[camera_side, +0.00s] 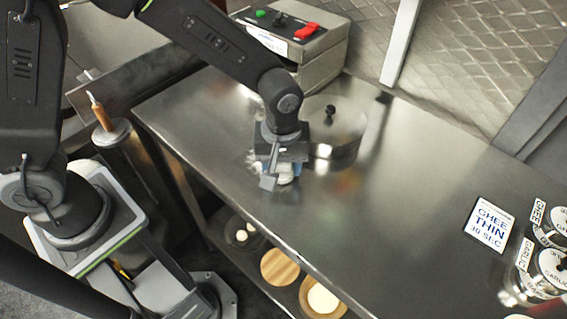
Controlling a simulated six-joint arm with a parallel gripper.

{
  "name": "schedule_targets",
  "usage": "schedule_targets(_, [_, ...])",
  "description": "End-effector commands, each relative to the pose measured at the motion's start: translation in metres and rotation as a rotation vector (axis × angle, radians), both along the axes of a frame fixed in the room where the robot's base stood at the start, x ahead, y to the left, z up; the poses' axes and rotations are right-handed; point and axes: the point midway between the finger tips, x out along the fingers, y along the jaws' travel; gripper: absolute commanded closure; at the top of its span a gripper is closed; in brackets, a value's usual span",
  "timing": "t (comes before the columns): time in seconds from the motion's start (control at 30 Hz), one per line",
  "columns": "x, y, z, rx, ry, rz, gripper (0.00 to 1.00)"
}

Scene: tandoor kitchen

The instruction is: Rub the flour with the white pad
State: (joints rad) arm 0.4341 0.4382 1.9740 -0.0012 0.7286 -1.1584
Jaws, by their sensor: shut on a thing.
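My gripper (277,177) points down at the steel counter, left of its middle. It is shut on the white pad (287,178), of which only a small part shows below and beside the fingers. The pad is at or just above the counter top; I cannot tell if it touches. The flour (251,160) is a pale, faint patch on the steel just left of the gripper. The gripper and pad hide part of the flour.
A lidded steel pot (335,140) stands close behind and right of my gripper. A control box with a red switch (297,40) is at the back. A "GHEE THIN" sign (490,224) and labelled tins (550,265) are at the right. The counter's middle is clear.

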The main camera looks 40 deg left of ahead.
Motion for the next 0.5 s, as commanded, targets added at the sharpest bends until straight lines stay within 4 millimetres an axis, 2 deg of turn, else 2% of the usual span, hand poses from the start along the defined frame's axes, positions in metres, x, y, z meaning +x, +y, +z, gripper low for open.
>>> schedule_targets(0.5, [-0.001,0.049,-0.001,0.003,0.003,0.003,0.69])
